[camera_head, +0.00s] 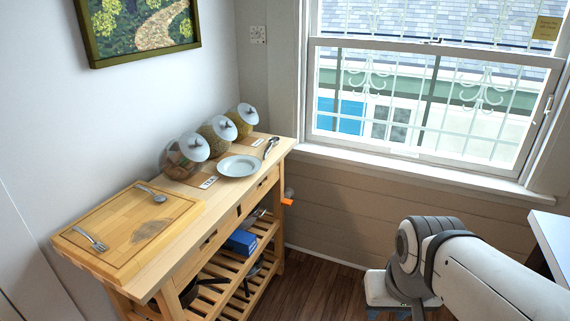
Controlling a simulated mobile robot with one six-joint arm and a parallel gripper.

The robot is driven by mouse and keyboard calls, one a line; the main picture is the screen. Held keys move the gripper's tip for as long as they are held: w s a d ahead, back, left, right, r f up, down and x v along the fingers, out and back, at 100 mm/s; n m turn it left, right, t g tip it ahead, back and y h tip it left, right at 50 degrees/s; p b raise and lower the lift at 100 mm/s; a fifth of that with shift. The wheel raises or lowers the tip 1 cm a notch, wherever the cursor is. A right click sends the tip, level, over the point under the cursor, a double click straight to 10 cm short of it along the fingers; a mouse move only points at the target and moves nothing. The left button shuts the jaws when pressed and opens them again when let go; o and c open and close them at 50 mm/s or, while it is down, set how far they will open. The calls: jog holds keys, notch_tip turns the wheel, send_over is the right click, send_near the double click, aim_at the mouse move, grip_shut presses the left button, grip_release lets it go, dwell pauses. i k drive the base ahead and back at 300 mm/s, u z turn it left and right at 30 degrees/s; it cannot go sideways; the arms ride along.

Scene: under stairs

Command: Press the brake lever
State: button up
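A small orange piece (288,201) sticks out at the right end of the wooden cart (222,207), below its top, with a small grey part just above it. It looks like a lever, but it is too small to tell whether it is the brake lever or how it is set. No other lever shows. My arm (440,255) comes in from the lower right, and its rounded joint is well to the right of the orange piece. I see no gripper fingers, so I cannot tell whether my gripper is open or shut.
The cart carries a cutting board with a fork and spoon, a plate (239,166), and several lidded glass jars (184,155). A blue box (241,242) lies on its slatted shelf. Bare wood floor (310,289) lies between the cart and my arm, under the window.

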aim_at(287, 202)
jog(key=u, duration=0.05)
jog(key=i, duration=1.75)
jog(key=u, duration=0.45)
